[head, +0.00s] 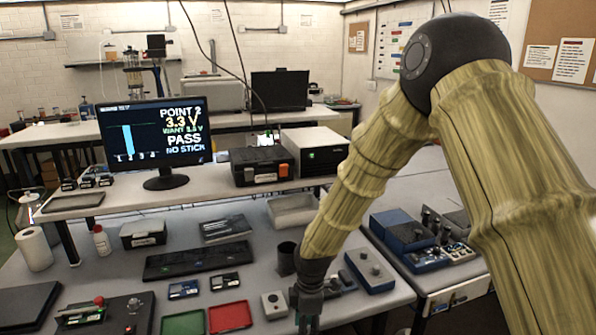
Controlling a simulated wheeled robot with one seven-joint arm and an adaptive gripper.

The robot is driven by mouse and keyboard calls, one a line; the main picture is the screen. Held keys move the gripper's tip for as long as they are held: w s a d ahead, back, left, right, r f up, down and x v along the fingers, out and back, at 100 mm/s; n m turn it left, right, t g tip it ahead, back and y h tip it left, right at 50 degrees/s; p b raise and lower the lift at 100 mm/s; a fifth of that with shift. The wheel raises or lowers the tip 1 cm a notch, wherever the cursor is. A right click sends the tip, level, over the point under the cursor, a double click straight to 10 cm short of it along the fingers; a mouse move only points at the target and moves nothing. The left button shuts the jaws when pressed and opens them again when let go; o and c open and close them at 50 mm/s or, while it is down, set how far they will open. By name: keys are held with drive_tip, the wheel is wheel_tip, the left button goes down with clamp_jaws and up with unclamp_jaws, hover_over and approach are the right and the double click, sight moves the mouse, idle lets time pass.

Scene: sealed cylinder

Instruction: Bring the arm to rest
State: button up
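My arm comes in from the right, bent at a high elbow, and slopes down to the bench. My gripper (309,318) hangs pointing down over the front of the bench (250,285), between a small grey box with a round knob (274,305) and a blue-based block (370,271). Its fingertips are small and dark near the bottom edge, so I cannot tell whether they are open or hold anything. I cannot tell whether it touches the bench. A monitor (155,135) reads "POINT 2", "3.3 V", "PASS" and "NO STICK".
A dark cup (288,258) stands just behind my gripper. A red tray (229,317) and a green tray (183,323) lie to the left. A long black panel (198,260) lies behind them. Blue equipment (405,232) crowds the right bench.

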drive_tip(key=s+d+f+m+b, duration=0.1)
drive_tip(key=s+d+f+m, duration=0.2)
drive_tip(key=s+f, duration=0.35)
drive_tip(key=s+d+f+m+b, duration=0.1)
drive_tip(key=s+d+f+m, duration=0.15)
drive_tip(key=f, duration=0.65)
drive_tip(key=s+d+f+m+b, duration=0.1)
drive_tip(key=s+d+f+m, duration=0.3)
drive_tip(key=s, duration=0.5)
drive_tip(key=s+d+f+m+b, duration=0.2)
drive_tip(key=s+d+f+m, duration=0.3)
drive_tip(key=s, duration=0.4)
drive_tip(key=s+d+f+m+b, duration=0.2)
drive_tip(key=s+d+f+m, duration=0.3)
drive_tip(key=s, duration=0.5)
wheel_tip(320, 180, down, 2)
drive_tip(key=shift+d+h, duration=0.4)
drive_tip(key=shift+d, duration=0.15)
